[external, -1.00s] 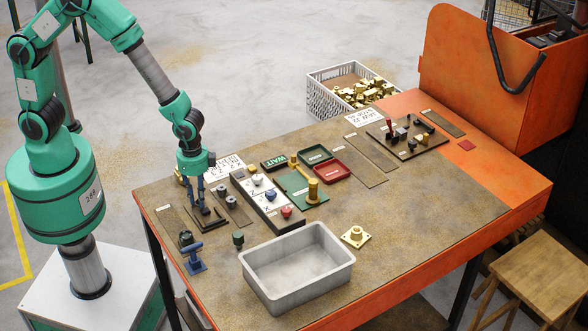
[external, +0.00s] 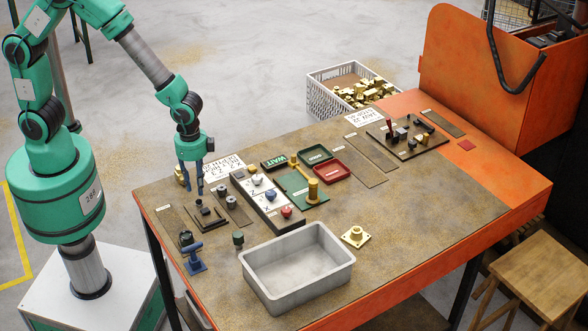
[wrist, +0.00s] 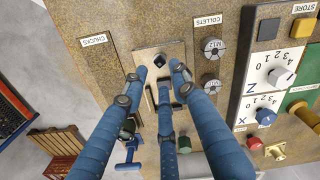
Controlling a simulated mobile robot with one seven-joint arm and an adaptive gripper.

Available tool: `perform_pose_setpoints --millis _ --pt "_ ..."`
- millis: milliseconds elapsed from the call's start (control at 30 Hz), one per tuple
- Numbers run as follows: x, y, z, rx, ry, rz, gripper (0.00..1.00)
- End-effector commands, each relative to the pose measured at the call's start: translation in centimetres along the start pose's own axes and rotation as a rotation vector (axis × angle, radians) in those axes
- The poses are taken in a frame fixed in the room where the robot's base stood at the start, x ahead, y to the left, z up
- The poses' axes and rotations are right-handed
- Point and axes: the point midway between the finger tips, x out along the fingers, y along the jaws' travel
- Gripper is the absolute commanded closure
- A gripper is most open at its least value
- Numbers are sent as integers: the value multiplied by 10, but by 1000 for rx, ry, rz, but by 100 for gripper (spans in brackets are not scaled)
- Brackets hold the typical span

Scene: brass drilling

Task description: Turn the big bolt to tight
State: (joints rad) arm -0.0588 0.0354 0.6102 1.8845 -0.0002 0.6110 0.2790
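My gripper (external: 194,190) has blue fingers and hangs at the left end of the bench, above a small dark fixture plate (external: 211,222). The fingers are spread apart with nothing between them. In the wrist view the fingertips (wrist: 159,76) are over a plate (wrist: 176,49) with a dark square-headed piece (wrist: 160,61), which may be the big bolt. I cannot tell for sure. Fingers hide the lower part of this plate, and no tight mark is readable.
Right of the fixture are two grey collets (external: 227,196) and a panel with knobs (external: 268,203). A blue stand (external: 195,262) and a dark green piece (external: 238,238) stand in front. A grey bin (external: 343,268) is at the front. The bench's right middle is clear.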

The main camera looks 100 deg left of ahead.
Motion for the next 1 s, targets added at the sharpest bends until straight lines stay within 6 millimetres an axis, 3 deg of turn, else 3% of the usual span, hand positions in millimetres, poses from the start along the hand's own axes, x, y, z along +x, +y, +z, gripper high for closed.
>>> perform_pose_setpoints --millis 200,400,1000 --pt "-36 0 0 0 2 0 72" --pt "-57 0 0 1 1 0 72" --pt "-64 0 0 0 -1 0 72"
